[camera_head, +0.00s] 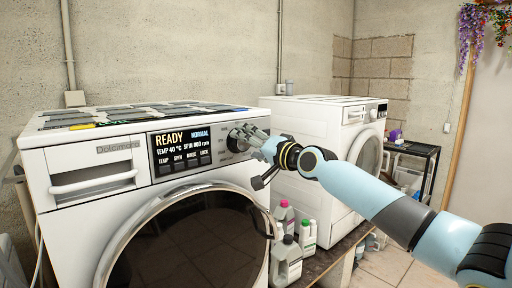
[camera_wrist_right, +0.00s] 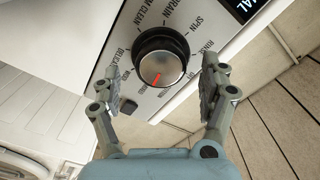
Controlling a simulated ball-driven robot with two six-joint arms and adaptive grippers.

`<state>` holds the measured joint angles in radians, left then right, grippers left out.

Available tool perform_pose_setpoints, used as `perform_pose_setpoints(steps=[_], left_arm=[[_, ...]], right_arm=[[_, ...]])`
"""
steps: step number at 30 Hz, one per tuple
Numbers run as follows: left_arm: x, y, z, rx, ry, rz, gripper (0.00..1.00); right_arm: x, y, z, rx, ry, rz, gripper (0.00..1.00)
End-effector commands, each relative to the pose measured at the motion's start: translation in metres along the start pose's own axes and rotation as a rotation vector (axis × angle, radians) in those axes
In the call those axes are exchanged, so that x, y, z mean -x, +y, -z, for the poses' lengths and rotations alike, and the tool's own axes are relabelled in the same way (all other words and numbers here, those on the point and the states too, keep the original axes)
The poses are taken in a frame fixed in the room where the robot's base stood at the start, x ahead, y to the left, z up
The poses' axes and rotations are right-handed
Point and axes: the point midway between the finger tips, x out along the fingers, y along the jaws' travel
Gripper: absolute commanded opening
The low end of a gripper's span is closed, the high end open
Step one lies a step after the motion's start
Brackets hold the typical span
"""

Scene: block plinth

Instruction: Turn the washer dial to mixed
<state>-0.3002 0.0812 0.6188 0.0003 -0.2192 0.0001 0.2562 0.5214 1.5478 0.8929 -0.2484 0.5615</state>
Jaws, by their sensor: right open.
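The washer (camera_head: 70,220) is white and stands at the left in the head view. Its display (camera_head: 180,148) reads READY, NORMAL, 40 °C and 800 rpm. The round dark dial (camera_head: 235,142) is right of the display. In the right wrist view the dial (camera_wrist_right: 161,55) has a silver face, and its red mark points down and slightly left. Printed labels ring it; the lower ones are hard to read. My right gripper (camera_wrist_right: 161,78) is open, with one finger to each side of the dial, seemingly apart from it. My left gripper is not in view.
A second white machine (camera_head: 315,140) stands to the right. Several bottles (camera_head: 287,255) stand on the low ledge between the machines, below my right arm. Dark flat panels (camera_head: 140,113) lie on the washer's top. A dark rack (camera_head: 415,150) is at the far right.

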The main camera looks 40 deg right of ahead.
Motion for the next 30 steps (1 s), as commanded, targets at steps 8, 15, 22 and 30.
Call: perform_pose_setpoints(steps=[8, 15, 22, 30], left_arm=[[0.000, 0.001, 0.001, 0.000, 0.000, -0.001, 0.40], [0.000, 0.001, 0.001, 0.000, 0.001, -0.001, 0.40], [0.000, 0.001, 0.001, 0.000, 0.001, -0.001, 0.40], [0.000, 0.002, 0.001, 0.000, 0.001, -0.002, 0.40]], right_arm=[[0.040, 0.001, 0.000, 0.005, 0.000, -0.002, 0.78], [0.050, 0.001, 0.000, 0.000, -0.001, -0.001, 0.78], [0.050, 0.001, 0.000, 0.000, 0.000, 0.000, 0.78], [0.050, 0.001, -0.001, 0.000, -0.001, -0.001, 0.78]])
